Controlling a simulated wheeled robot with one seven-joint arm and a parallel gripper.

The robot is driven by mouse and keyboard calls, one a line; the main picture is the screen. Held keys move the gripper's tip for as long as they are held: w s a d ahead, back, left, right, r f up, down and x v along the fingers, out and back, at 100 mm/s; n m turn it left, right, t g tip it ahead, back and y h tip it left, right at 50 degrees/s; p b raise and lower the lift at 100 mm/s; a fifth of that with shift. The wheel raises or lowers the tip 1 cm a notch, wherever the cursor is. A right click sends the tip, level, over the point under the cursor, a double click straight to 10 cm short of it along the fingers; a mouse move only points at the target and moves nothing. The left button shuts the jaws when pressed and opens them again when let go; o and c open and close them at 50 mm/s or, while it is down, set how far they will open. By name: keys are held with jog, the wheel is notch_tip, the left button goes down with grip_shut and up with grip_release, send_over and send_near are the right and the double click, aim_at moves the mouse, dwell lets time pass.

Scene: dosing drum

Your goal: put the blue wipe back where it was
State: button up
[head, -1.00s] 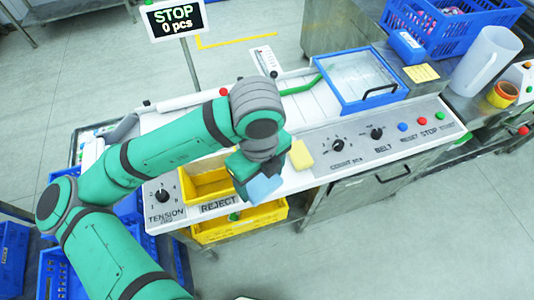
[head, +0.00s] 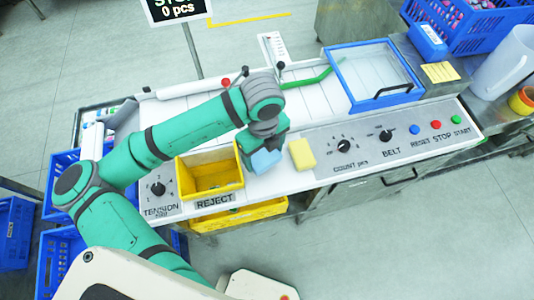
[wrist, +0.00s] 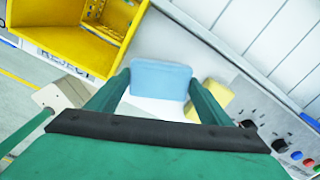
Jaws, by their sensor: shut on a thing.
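The blue wipe (head: 266,160) is a small light-blue pad at the tip of my gripper (head: 262,152). In the wrist view the wipe (wrist: 160,81) shows between the two green fingers of my gripper (wrist: 158,92), which are shut on it. It is over the white front strip of the machine panel (head: 275,183), between the yellow reject bin and a yellow pad. I cannot tell whether the wipe touches the panel. The upper part of the gripper hides some of the wipe in the head view.
The yellow pad (head: 302,154) lies just right of the wipe. The open yellow reject bin (head: 197,192) is just left. Knobs and buttons (head: 344,146) fill the panel further right. A blue-framed clear cover (head: 375,76) stands behind them.

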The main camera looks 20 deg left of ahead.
aim_at(264, 157)
jog(key=shift+f, duration=0.8)
jog(key=shift+d+f, duration=0.25)
jog(key=shift+f, duration=0.1)
jog(key=shift+s+a+f, duration=0.1)
jog(key=shift+s+a, duration=0.05)
jog(key=shift+a, duration=0.1)
jog(key=o, duration=1)
jog(key=shift+d, duration=0.1)
jog(key=shift+r, duration=0.2)
notch_tip(264, 157, up, 12)
jog(key=shift+f, duration=0.1)
